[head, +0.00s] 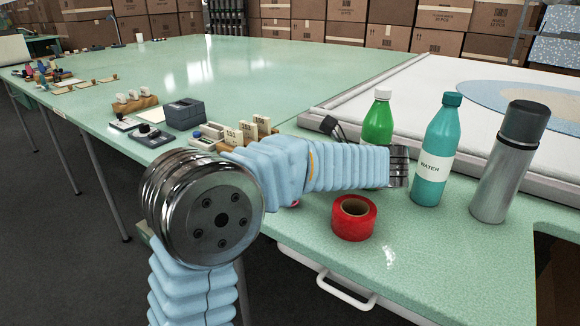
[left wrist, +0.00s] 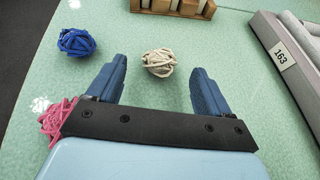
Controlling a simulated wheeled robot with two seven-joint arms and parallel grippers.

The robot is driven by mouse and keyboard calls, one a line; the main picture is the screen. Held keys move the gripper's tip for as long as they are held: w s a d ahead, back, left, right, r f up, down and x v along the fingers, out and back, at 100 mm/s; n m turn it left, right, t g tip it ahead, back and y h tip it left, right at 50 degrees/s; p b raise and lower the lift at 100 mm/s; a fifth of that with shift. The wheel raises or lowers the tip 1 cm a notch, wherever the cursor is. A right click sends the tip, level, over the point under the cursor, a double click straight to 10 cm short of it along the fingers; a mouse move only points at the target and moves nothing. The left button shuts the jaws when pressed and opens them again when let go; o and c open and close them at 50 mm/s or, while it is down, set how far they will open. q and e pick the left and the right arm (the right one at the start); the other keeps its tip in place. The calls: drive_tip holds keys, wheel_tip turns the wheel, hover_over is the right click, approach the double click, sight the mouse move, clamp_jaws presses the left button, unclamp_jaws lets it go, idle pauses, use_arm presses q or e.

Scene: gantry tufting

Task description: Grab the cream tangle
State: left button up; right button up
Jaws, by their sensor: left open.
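In the left wrist view a cream tangle (left wrist: 160,62), a loose ball of yarn, lies on the green table just beyond the fingertips of my left gripper (left wrist: 158,78). The two blue fingers are spread apart, and the tangle sits ahead of the gap between them. No finger touches it. In the head view my left arm crosses the table and hides the tangle. My left gripper (head: 398,166) shows only partly there, behind the arm's blue sleeve. My right gripper is in neither view.
A blue tangle (left wrist: 76,42) lies left of the cream one, and a pink tangle (left wrist: 56,120) lies beside the gripper's left side. A red tape roll (head: 354,217), a green bottle (head: 378,120), a teal water bottle (head: 436,150) and a grey flask (head: 510,160) stand near the arm.

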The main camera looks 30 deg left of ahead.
use_arm(q)
drive_tip(key=x, duration=0.2)
drive_tip(key=shift+w+a+f, duration=0.1)
drive_tip(key=shift+a+f, duration=0.1)
drive_tip(key=shift+a, duration=0.1)
drive_tip(key=c, duration=1.1)
drive_tip(key=shift+r, duration=0.15)
